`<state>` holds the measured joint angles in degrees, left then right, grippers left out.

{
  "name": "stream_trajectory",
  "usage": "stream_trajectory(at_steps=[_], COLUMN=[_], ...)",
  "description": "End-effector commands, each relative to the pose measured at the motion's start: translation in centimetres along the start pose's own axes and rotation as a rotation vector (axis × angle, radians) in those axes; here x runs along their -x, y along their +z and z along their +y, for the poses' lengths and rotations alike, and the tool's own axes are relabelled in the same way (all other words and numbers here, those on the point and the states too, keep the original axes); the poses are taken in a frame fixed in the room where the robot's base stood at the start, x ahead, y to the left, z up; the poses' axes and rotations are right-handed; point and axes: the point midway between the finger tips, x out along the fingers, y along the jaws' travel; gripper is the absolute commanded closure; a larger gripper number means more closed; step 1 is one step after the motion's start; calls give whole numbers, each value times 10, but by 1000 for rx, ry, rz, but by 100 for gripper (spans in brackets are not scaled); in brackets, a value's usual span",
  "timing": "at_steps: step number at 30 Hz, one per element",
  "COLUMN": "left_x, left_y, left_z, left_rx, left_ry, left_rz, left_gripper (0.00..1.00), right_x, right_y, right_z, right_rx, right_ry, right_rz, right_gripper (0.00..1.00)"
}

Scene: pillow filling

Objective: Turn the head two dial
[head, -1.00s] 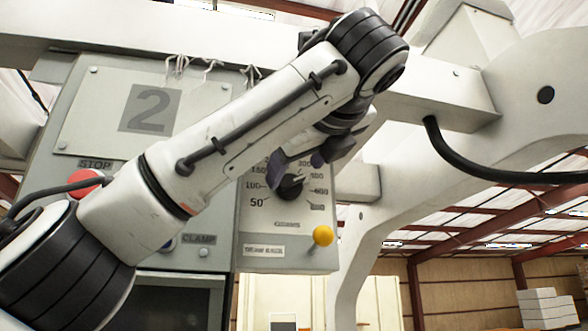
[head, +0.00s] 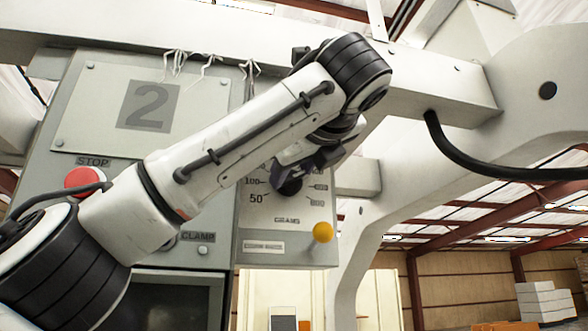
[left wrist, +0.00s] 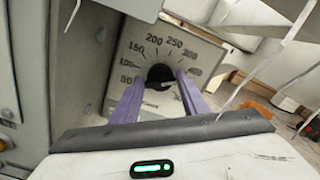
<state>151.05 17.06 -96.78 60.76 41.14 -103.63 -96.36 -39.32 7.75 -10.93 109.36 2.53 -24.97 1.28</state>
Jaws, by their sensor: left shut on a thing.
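The head two dial is a black round knob (head: 289,187) on a pale grey panel marked with a big "2". In the head view my left gripper (head: 304,163) covers its upper part. In the left wrist view the knob (left wrist: 160,74) sits between the two purple fingers of my left gripper (left wrist: 160,82), which is shut on it. Scale numbers from 50 up past 250 ring the knob. I cannot read exactly where its pointer stands. My right gripper is in neither view.
A red STOP button (head: 84,179) and a CLAMP control are left of the dial, partly behind my arm. A white machine beam (head: 440,85) crosses close behind my wrist. White strands hang above the panel.

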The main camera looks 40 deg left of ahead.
Motion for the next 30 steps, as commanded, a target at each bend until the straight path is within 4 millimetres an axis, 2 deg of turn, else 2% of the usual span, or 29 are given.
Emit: stream_trajectory(at_steps=[11,30], left_x=[0,0], left_y=[-3,-5], left_z=[2,5], left_rx=[164,759], left_ry=[2,5], left_rz=[4,3], left_gripper=[82,82], right_x=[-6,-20], right_y=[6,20], right_z=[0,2], right_rx=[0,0], right_ry=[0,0], right_rz=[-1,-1], right_gripper=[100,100])
